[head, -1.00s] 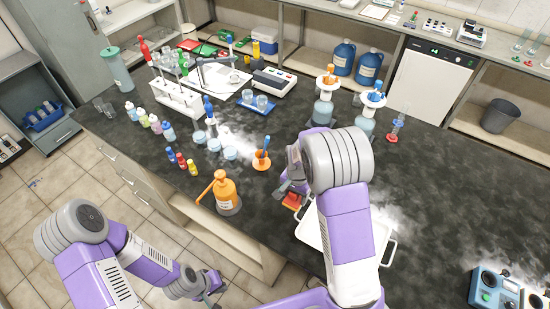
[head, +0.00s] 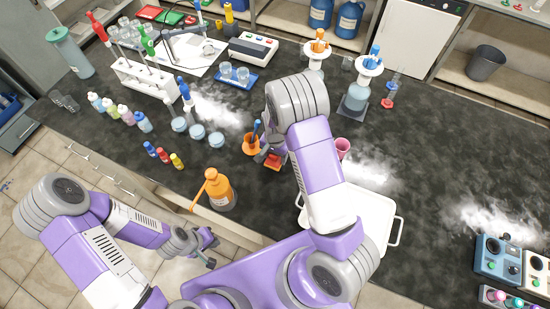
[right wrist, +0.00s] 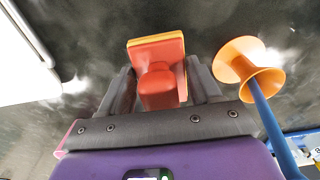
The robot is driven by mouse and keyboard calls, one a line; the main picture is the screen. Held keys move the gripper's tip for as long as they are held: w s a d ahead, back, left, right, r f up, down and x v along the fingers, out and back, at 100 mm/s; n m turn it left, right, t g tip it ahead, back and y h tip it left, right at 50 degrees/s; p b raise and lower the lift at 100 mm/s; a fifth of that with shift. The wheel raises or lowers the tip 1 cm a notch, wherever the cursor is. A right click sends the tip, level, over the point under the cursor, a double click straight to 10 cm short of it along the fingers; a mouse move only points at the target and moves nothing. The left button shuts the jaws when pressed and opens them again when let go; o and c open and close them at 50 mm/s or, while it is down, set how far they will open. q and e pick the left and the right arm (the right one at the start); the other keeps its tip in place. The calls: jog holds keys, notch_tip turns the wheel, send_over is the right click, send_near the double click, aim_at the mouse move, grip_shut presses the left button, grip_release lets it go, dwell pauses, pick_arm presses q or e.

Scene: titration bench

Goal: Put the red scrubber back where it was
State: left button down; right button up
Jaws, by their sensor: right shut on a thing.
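The red scrubber (head: 274,160), red with an orange edge, is at my right gripper (head: 268,150) just right of the orange holder. In the right wrist view the scrubber (right wrist: 158,72) sits between the two fingers of my right gripper (right wrist: 160,92), which is shut on it. Its height over the bench cannot be told. My left gripper (head: 212,248) is empty, low at the bench's front edge, its fingers apart.
The orange holder (head: 251,145) with a blue-handled tool stands close beside my right gripper. A white tray (head: 375,212) lies to the right, a pink cup (head: 342,148) behind it.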

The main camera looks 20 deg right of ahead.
jog(key=shift+f, duration=1.25)
jog(key=shift+f, duration=0.15)
jog(key=o, duration=1.1)
notch_tip(320, 180, up, 12)
jog(key=shift+r, duration=0.2)
